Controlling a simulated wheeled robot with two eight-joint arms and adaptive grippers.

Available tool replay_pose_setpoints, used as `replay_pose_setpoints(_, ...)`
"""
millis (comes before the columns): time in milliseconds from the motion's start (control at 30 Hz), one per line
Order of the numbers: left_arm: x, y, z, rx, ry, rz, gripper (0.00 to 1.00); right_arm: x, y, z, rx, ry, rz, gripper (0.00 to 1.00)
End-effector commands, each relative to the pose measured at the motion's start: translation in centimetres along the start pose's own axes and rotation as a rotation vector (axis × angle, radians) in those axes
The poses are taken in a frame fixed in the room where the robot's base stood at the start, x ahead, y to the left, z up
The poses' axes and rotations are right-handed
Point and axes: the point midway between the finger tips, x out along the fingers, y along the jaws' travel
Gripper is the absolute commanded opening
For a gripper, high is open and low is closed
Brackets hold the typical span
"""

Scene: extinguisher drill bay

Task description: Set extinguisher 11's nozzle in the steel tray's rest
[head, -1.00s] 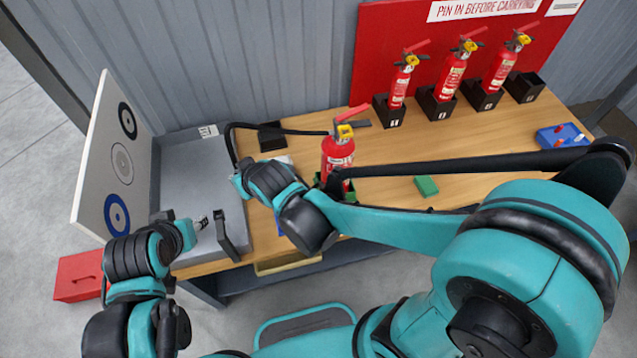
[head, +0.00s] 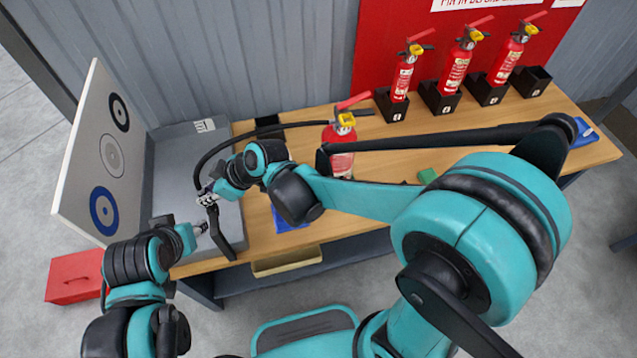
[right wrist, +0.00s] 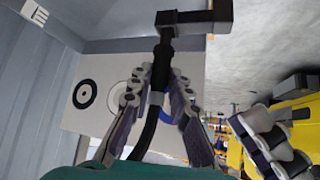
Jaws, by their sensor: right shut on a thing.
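The red extinguisher (head: 341,143) with the hose stands upright on the bench; its number is not readable and my right arm hides its base. Its black hose (head: 222,147) arcs left to my right gripper (head: 208,196), which is shut on the hose's nozzle end over the steel tray (head: 172,155). The right wrist view shows the black nozzle (right wrist: 164,55) between my fingers (right wrist: 158,98), its tip at a black bracket, the rest (right wrist: 195,22). I cannot tell whether it is seated. The rest (head: 221,238) stands at the tray's near right. My left gripper (head: 201,229) is beside it, jaw state unclear.
A white target board (head: 95,155) stands along the tray's left side. Several extinguishers stand in black holders at the back right, beside an empty holder (head: 531,80). A green block (head: 427,176) and a blue item (head: 290,219) lie on the bench. A red box (head: 75,276) is on the floor.

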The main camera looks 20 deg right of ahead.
Motion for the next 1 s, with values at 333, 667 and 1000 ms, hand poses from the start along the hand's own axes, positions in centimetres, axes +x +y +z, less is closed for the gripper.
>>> replay_pose_setpoints(333, 1.54, 0.00, 1.07, 0.000, 0.000, 0.000, 0.40, 1.60, 0.03, 1.53, 0.000, 0.000, 0.001, 0.00)
replay_pose_setpoints(667, 1.48, 0.00, 1.03, 0.000, 0.000, 0.000, 0.40, 1.54, 0.02, 1.51, 0.000, -0.001, 0.001, 0.00)
replay_pose_setpoints(1000, 1.49, 0.00, 1.04, 0.000, 0.000, 0.000, 0.40, 1.54, 0.02, 1.52, 0.001, -0.001, 0.001, 0.42)
